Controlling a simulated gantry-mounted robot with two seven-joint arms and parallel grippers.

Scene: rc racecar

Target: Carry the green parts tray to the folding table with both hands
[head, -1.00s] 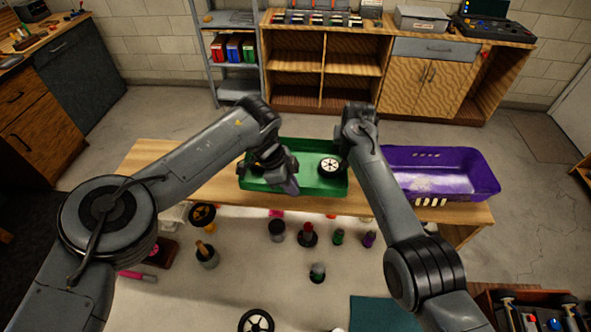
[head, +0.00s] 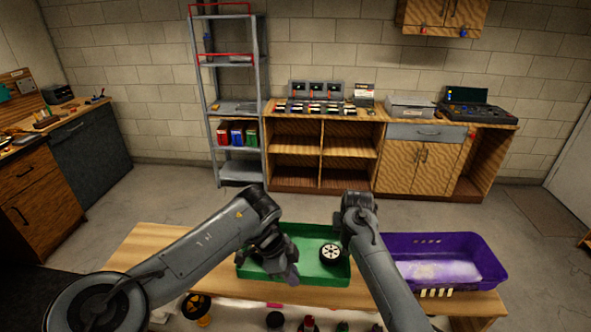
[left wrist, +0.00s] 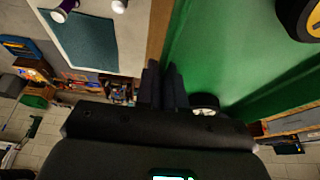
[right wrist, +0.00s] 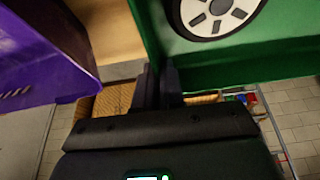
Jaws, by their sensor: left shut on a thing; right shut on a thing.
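The green parts tray (head: 310,274) is at the wooden table in the middle of the head view; I cannot tell whether it rests on it or is slightly raised. A white-spoked wheel (head: 330,252) lies in it at the right, and a yellow-rimmed wheel (left wrist: 310,18) shows in the left wrist view. My left gripper (head: 291,277) is shut on the tray's wall near the front left. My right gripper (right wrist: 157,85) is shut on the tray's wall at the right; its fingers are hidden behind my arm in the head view. No folding table is clearly identifiable.
A purple bin (head: 440,262) stands on the wooden table (head: 145,250) just right of the tray. A grey shelf rack (head: 240,172) and a wooden cabinet (head: 400,172) stand along the back wall. Bare concrete floor (head: 170,200) lies between.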

